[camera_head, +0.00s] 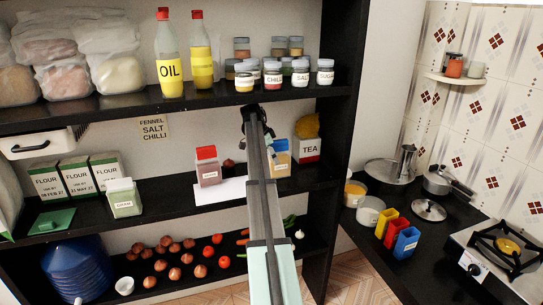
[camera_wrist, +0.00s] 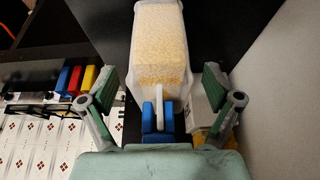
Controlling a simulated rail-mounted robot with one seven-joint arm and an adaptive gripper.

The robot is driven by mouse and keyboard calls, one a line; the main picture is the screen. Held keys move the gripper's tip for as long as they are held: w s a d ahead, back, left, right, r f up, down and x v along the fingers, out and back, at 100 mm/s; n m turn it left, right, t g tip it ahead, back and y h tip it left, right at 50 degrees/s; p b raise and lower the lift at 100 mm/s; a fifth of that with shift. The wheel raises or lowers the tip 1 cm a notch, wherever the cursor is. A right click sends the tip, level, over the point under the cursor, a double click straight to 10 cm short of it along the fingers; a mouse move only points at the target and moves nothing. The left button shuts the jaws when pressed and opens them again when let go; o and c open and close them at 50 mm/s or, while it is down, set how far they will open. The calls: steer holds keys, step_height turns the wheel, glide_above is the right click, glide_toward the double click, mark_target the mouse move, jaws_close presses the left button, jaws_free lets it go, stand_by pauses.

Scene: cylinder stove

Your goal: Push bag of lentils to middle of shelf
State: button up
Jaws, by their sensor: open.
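A clear, box-shaped bag of pale yellow grains with a blue top (camera_head: 279,160), which I take for the lentils, stands on the middle shelf (camera_head: 165,201) towards its right end. My arm partly covers its left side in the head view. In the wrist view the bag (camera_wrist: 158,38) is large and ahead of my gripper (camera_wrist: 158,86), with its blue and white closure towards me. My gripper is open, its green-padded fingers on either side of the bag's line. I cannot tell whether they touch it. In the head view the gripper is mostly hidden by the arm.
A TEA box (camera_head: 309,149) with a yellow packet on top stands just right of the bag. A red-topped container (camera_head: 207,166) stands to its left near a white sheet. Bare shelf lies farther left. The upper shelf (camera_head: 205,99) and its jars are above; a stove (camera_head: 500,247) is at right.

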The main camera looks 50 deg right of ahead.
steer(key=c, duration=1.6)
steer(key=shift+o, duration=0.2)
steer(key=shift+w+d, duration=0.35)
steer(key=shift+w, duration=0.25)
steer(key=shift+w+d, duration=0.35)
steer(key=shift+w, duration=0.2)
steer(key=o, duration=1.5)
steer(key=shift+o, duration=0.2)
